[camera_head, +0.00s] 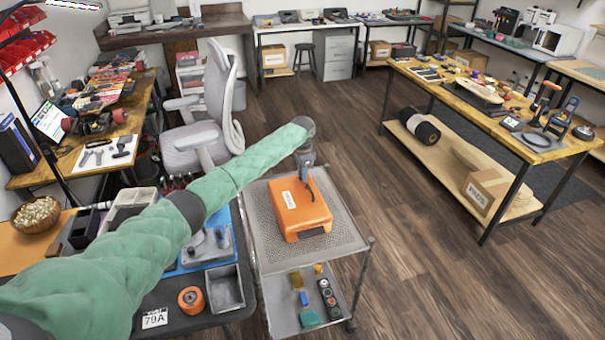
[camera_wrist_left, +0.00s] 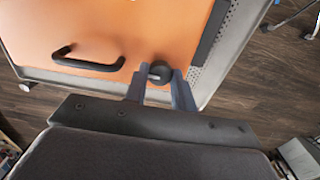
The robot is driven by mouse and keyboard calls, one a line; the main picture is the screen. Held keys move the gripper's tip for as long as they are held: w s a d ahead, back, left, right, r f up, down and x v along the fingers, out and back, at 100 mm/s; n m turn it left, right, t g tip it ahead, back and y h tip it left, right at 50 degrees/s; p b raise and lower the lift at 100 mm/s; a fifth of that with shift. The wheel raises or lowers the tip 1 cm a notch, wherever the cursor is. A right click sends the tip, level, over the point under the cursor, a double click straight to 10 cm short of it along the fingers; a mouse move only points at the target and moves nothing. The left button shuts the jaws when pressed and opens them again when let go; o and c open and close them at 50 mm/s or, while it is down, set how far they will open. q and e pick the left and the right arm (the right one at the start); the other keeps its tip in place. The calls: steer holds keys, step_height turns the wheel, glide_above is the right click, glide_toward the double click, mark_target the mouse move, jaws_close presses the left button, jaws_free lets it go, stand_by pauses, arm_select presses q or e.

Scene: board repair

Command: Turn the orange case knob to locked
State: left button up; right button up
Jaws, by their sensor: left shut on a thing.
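The orange case (camera_head: 300,208) sits on the top shelf of a metal cart (camera_head: 345,238) in the head view. It fills much of the left wrist view (camera_wrist_left: 190,28), with a black handle (camera_wrist_left: 88,62) on its near side. A round dark knob (camera_wrist_left: 160,71) is at the case's edge, right of the handle. My left gripper (camera_wrist_left: 160,82) is shut on the knob, one finger on each side. In the head view the left gripper (camera_head: 307,172) reaches the case's far edge, and the knob is hidden there. My right gripper is not in view.
The cart's lower shelf (camera_head: 285,312) holds several small parts. A dark workbench with an orange round part (camera_head: 191,299) and a grey tray (camera_head: 226,289) stands left of the cart. The wooden floor (camera_head: 420,270) right of the cart is clear. An office chair (camera_head: 215,110) stands behind my left arm.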

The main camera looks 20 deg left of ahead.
arm_select(q)
steer(key=o, duration=1)
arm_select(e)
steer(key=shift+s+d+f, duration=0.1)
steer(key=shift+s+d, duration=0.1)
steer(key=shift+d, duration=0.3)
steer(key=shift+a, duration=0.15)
arm_select(q)
steer(key=shift+r, duration=0.45)
steer(key=shift+r+b, duration=1.3)
steer(key=shift+r, duration=2.15)
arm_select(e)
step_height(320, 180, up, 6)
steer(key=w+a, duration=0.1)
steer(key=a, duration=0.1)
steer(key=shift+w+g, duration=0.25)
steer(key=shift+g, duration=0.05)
